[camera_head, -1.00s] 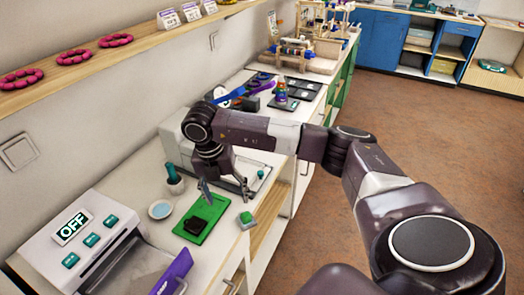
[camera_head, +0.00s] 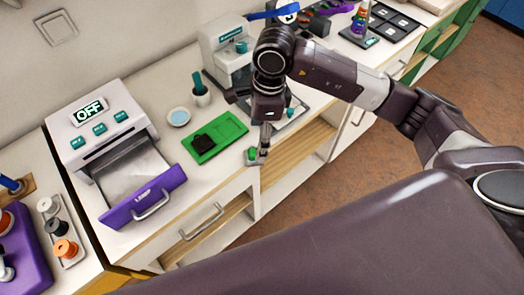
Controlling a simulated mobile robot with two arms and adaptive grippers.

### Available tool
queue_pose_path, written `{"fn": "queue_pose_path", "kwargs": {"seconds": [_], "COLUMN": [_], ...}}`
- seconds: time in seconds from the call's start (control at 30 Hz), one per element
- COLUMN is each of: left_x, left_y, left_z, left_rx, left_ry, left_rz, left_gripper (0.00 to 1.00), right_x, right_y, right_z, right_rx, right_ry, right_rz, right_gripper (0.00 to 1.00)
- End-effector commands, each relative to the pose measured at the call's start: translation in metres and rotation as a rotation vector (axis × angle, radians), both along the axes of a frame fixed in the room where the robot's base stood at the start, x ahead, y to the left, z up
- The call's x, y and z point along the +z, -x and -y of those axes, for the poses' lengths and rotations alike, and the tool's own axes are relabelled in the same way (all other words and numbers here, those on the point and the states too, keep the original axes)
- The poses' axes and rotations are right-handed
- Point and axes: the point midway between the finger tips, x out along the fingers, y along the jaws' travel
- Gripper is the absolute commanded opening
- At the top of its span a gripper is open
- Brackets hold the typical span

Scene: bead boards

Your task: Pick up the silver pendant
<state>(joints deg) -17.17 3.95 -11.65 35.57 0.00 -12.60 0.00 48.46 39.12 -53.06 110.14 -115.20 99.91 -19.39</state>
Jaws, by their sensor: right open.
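I cannot make out a silver pendant in the head view. My right gripper (camera_head: 265,151) points down at the counter's front edge, seen side-on, and I see nothing held in it. Its fingertips are beside or over a small grey block with a green top (camera_head: 252,153); I cannot tell whether they touch. A green tray (camera_head: 231,127) with a dark piece (camera_head: 203,143) on it lies just left of the gripper. A grey tray (camera_head: 297,111) behind the gripper is partly hidden by it. My left gripper is not in view.
A white machine marked OFF (camera_head: 72,146) has its purple-fronted drawer (camera_head: 143,197) pulled out. A small blue-white dish (camera_head: 178,117), a cup with a teal-handled tool (camera_head: 200,96) and a white machine (camera_head: 222,48) stand behind. A spool tray (camera_head: 74,225) is at lower left.

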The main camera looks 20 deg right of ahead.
Motion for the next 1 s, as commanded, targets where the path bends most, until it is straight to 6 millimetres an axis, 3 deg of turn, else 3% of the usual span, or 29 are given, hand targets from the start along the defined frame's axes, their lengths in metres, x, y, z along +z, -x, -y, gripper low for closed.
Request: {"fn": "queue_pose_path", "kwargs": {"seconds": [0.23, 0.5, 0.77, 1.0], "left_x": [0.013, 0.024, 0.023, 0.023], "left_y": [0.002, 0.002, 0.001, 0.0], "left_z": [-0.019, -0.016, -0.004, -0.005], "left_rx": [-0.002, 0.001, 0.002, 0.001], "left_ry": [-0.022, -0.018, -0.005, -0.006], "left_rz": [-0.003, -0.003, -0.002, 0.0], "left_gripper": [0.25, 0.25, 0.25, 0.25], "right_x": [-0.027, -0.064, -0.068, -0.068], "right_y": [0.0, -0.002, -0.003, -0.003], "right_z": [-0.004, -0.01, -0.01, -0.01], "right_rx": [-0.003, -0.004, -0.003, -0.004], "right_ry": [0.001, 0.002, 0.002, 0.002], "right_rz": [-0.006, -0.004, -0.002, -0.002], "right_gripper": [0.7, 0.7, 0.7, 0.45]}}
